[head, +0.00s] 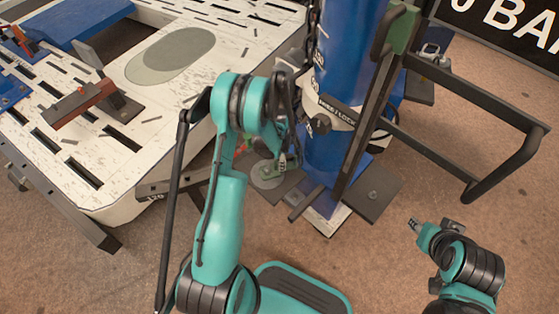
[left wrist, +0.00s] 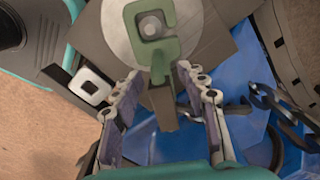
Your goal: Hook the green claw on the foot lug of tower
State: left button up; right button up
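The green claw (left wrist: 170,48) is C-shaped with a darker stem; it also shows in the head view (head: 268,167). In the left wrist view a round stud, likely the foot lug (left wrist: 151,26), shows inside the claw's opening, on a pale disc (left wrist: 116,32). I cannot tell if claw and stud touch. My left gripper (head: 283,162) is right at the claw. In its wrist view the fingertips (left wrist: 160,73) stand apart on either side of the claw's neck, with gaps showing. The blue tower (head: 329,149) stands upright beside it. My right gripper (head: 431,224) is low at the right, apart from everything; its fingers are too small to read.
A dark chain (left wrist: 280,105) lies close to the right of the left fingers. A slotted white bench (head: 120,170) fills the left. A dark tube frame (head: 455,150) juts out right of the tower.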

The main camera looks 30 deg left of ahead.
pick_arm(q)
notch_tip(320, 180, up, 12)
dwell(0.6)
jog(key=s+d+r+n+t, duration=0.2)
jog(key=s+d+r, duration=0.15)
jog(key=r, duration=0.35)
jog(key=s+d+r+n+t, duration=0.1)
jog(key=s+d+r+n, duration=0.2)
jog(key=r, duration=0.4)
jog(key=s+d+r+n+t, duration=0.1)
jog(key=s+d+n+t, duration=0.1)
jog(key=s, duration=0.4)
jog(key=s+d+r+n+t, duration=0.2)
jog(key=s+d, duration=0.1)
jog(key=s, duration=0.2)
jog(key=shift+s+r, duration=0.3)
jog(key=shift+s, duration=0.05)
dwell(0.5)
